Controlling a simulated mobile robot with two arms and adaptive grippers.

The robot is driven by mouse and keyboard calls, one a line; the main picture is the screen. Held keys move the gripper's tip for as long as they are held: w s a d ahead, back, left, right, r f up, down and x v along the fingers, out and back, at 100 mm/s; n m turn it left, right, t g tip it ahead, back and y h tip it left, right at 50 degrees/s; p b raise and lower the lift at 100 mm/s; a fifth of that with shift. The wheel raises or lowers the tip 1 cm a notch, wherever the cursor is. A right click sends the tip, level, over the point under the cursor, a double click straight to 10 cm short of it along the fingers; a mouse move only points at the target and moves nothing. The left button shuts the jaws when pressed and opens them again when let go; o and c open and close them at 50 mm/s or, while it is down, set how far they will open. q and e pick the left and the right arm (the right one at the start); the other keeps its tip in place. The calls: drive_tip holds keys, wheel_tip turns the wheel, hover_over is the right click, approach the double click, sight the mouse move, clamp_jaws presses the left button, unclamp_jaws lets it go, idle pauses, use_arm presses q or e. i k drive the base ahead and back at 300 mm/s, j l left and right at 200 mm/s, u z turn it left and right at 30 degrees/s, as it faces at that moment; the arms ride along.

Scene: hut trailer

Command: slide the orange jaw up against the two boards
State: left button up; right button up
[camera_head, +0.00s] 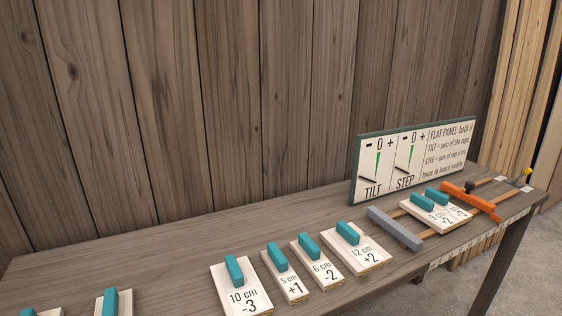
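The orange jaw (484,206) lies across the rails of a clamp at the right end of the bench, with a small black knob (469,187) on it. Two cream boards with teal grips, the nearer one (432,220) and the farther one (459,211), lie side by side on the rails to the left of the jaw. A grey fence (395,229) crosses the rails on their left, with a stretch of rail showing between it and the boards. The jaw is very close to the farther board; I cannot tell whether they touch. Neither of my grippers is in view.
Several loose boards, marked 10 cm (241,297), 5 cm, 6 cm and 12 cm (357,256), lie along the bench (150,264). A sign panel (353,195) with TILT and STEP dials stands behind the clamp. A yellow-tipped part (527,172) is at the rails' right end.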

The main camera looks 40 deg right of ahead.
sight(465, 196)
drive_tip(key=z, duration=2.65)
drive_tip(key=i+l, duration=0.15)
drive_tip(key=i, duration=0.15)
drive_tip(key=i+l, duration=0.15)
drive_tip(key=i, duration=0.15)
